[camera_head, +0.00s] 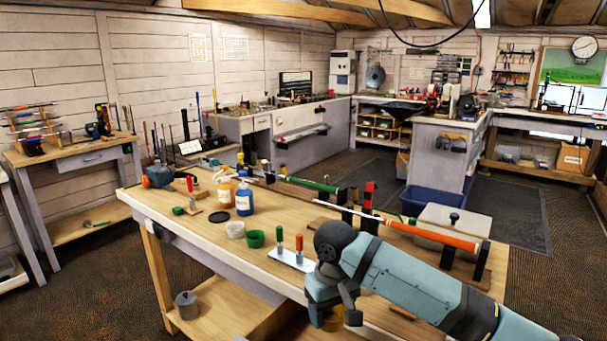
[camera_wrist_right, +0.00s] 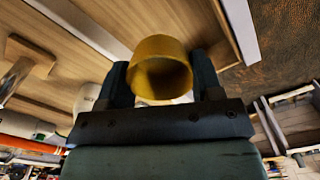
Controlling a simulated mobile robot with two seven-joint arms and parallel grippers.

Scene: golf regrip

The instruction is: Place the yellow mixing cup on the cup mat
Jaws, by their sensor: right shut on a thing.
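The yellow mixing cup (camera_wrist_right: 162,68) is held between the two dark fingers of my right gripper (camera_wrist_right: 163,82), its open mouth facing the wrist camera. In the head view, the right gripper (camera_head: 334,302) is near the table's front edge, and only a small part of the yellow cup (camera_head: 333,320) shows beneath it. A flat dark round disc (camera_head: 219,216), which looks like the cup mat, lies bare on the table, well left of and beyond the gripper. My left gripper is not in view.
A blue bottle (camera_head: 244,200) and an orange-labelled bottle (camera_head: 225,191) stand behind. A white plate with upright green- and orange-handled tools (camera_head: 291,260) lies between gripper and cups.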

